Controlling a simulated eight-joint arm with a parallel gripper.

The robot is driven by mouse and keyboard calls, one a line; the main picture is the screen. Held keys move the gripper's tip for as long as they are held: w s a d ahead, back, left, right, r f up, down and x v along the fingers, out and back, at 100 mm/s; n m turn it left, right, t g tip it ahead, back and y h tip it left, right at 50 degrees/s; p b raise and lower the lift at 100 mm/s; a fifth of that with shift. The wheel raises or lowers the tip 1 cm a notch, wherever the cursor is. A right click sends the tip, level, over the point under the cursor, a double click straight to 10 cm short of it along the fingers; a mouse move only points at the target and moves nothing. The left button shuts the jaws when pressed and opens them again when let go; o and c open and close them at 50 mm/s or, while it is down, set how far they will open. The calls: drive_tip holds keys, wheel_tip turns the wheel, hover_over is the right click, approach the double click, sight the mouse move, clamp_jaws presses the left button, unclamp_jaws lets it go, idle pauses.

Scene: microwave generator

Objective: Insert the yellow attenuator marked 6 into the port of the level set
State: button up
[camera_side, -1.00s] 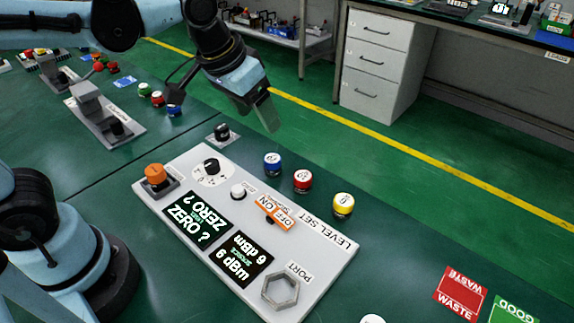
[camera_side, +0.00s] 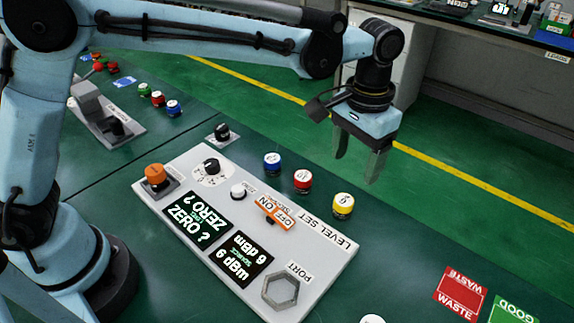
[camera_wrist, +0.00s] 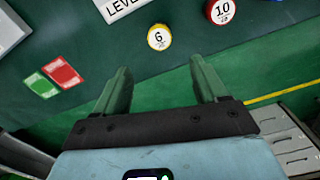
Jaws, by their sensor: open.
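The yellow attenuator (camera_side: 343,204), marked 6, stands upright on the bench just off the level set's edge. In the wrist view the yellow attenuator (camera_wrist: 159,37) lies ahead of the fingers, near the middle. The level set (camera_side: 207,262) is a white panel with two lit displays. Its hexagonal port (camera_side: 281,289) sits at the near right end and looks empty. My gripper (camera_side: 358,165) is open and empty, pointing down, above and behind the yellow attenuator, apart from it. In the wrist view my gripper (camera_wrist: 155,85) shows both fingers spread with nothing between them.
A red attenuator (camera_side: 303,181) and a blue attenuator (camera_side: 272,163) stand left of the yellow one. An orange knob (camera_side: 155,174) and an orange switch (camera_side: 274,212) rise from the panel. Red waste (camera_side: 461,294) and green good (camera_side: 512,311) patches lie at right.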

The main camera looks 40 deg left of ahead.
hover_over(344, 199)
drive_tip(key=f, duration=0.5)
drive_tip(key=shift+w+d, duration=0.15)
drive_tip(key=shift+w, duration=0.2)
drive_tip(key=shift+s+f, duration=0.2)
drive_tip(key=shift+f, duration=1.2)
drive_tip(key=shift+s+f, duration=0.15)
drive_tip(key=shift+f, duration=1.2)
drive_tip(key=c, duration=1.3)
drive_tip(key=shift+o, duration=0.2)
drive_tip(key=shift+r, duration=0.2)
